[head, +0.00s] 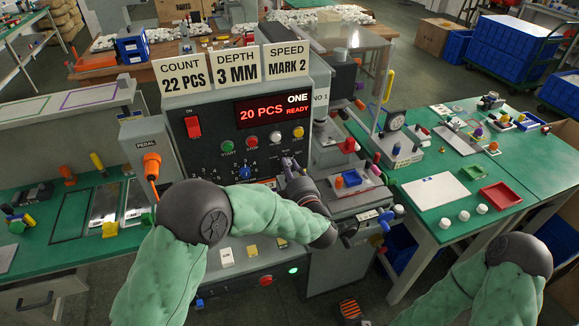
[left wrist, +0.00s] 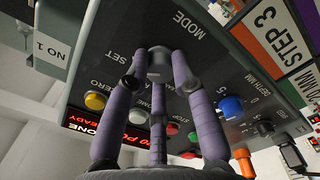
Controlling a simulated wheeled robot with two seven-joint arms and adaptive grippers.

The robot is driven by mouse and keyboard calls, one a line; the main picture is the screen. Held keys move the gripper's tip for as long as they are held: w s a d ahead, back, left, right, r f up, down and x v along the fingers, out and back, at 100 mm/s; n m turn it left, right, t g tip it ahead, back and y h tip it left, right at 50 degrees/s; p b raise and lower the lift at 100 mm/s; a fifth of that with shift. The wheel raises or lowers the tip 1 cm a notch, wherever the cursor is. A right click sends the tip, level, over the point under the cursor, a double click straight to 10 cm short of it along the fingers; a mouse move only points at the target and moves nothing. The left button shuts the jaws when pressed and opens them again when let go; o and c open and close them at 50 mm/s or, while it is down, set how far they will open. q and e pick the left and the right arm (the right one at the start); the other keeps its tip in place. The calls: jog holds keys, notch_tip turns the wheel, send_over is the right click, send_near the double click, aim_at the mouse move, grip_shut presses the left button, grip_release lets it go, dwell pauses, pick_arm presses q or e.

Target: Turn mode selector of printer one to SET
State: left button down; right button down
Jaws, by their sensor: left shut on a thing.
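Printer one (head: 215,110) stands in the middle of the head view, its red display (head: 270,111) reading "20 PCS READY" next to "ONE". My left gripper (head: 288,164) is at the lower right of its panel. In the left wrist view the purple fingers of this gripper (left wrist: 160,75) are closed around the grey mode selector knob (left wrist: 160,58). The words "MODE" and "SET" show beside the knob, and another label is partly covered by a finger. The fingers hide most of the knob, so I cannot tell where it points. My right gripper is out of view.
Yellow, white, green and red buttons and a blue dial (head: 245,172) sit near the knob. A pedal box (head: 148,146) is on the printer's left side. A green table (head: 480,160) with a red tray (head: 500,195) stands at the right.

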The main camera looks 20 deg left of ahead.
pick_arm(q)
jog(key=shift+f, duration=0.15)
jog(key=c, duration=1.1)
grip_release()
jog(key=shift+o, duration=0.2)
jog(key=shift+s+d, duration=0.1)
jog(key=v, duration=1.1)
jog(key=shift+s+d, duration=0.25)
jog(key=shift+s, duration=0.05)
